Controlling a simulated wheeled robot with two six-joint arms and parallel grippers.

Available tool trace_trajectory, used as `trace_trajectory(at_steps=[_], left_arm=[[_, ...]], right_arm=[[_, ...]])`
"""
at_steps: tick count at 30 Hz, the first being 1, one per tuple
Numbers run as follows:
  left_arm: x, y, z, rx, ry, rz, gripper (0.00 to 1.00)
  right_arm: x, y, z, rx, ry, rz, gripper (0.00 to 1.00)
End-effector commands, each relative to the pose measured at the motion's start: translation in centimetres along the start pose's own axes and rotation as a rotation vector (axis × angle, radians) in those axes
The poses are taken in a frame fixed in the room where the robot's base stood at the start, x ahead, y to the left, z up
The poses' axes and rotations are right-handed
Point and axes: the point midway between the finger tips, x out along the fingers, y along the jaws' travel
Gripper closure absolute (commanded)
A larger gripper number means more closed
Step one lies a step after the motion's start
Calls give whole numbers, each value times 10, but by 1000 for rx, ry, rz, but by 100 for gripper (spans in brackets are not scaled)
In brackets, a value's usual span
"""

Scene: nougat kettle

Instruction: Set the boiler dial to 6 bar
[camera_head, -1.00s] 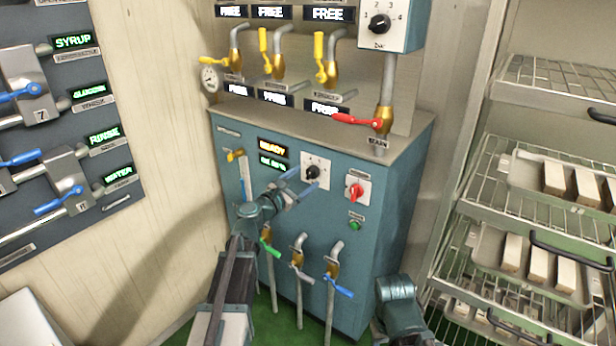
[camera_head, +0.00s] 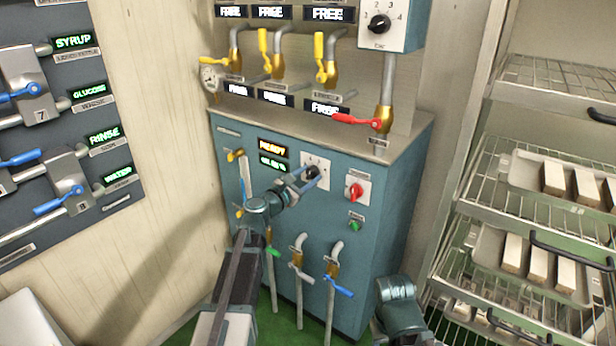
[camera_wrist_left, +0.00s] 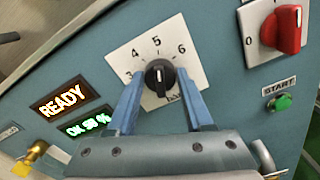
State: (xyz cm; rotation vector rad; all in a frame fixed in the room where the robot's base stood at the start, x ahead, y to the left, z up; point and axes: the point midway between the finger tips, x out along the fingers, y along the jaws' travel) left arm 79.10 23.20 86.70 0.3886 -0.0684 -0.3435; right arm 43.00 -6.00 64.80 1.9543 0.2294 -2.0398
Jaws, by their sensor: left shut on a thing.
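The boiler dial (camera_head: 312,171) is a black knob on a white plate on the blue boiler front (camera_head: 385,215). It shows large in the left wrist view (camera_wrist_left: 160,77), with 3, 4, 5 and 6 legible around it and "bar" partly hidden below. The knob's light mark points up, roughly toward 5. My left gripper (camera_head: 311,174) has its blue fingers on either side of the knob and is shut on it, also in the left wrist view (camera_wrist_left: 160,82). My right gripper is not in view; only part of my right arm shows.
A red switch (camera_wrist_left: 283,28) and green START button (camera_wrist_left: 279,103) sit right of the dial. An orange READY display (camera_wrist_left: 65,99) is left of it. Coloured valves, including a green handle (camera_head: 272,252), hang below. A wire rack (camera_head: 545,140) stands right.

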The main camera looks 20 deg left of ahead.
Motion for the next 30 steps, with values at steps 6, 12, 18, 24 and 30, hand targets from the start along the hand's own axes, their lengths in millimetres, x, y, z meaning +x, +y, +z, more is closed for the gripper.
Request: trace_trajectory(at_steps=[6, 12, 18, 24, 30], left_arm=[[0, 0, 0, 7, 0, -1, 100], [0, -1, 0, 72, 0, -1, 100], [0, -1, 0, 217, 0, -1, 100], [0, -2, 0, 392, 0, -1, 100], [0, -2, 0, 551, 0, -1, 100]], right_arm=[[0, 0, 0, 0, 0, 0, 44], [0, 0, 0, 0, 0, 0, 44], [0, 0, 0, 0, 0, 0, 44], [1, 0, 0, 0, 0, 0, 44], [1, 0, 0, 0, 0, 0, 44]])
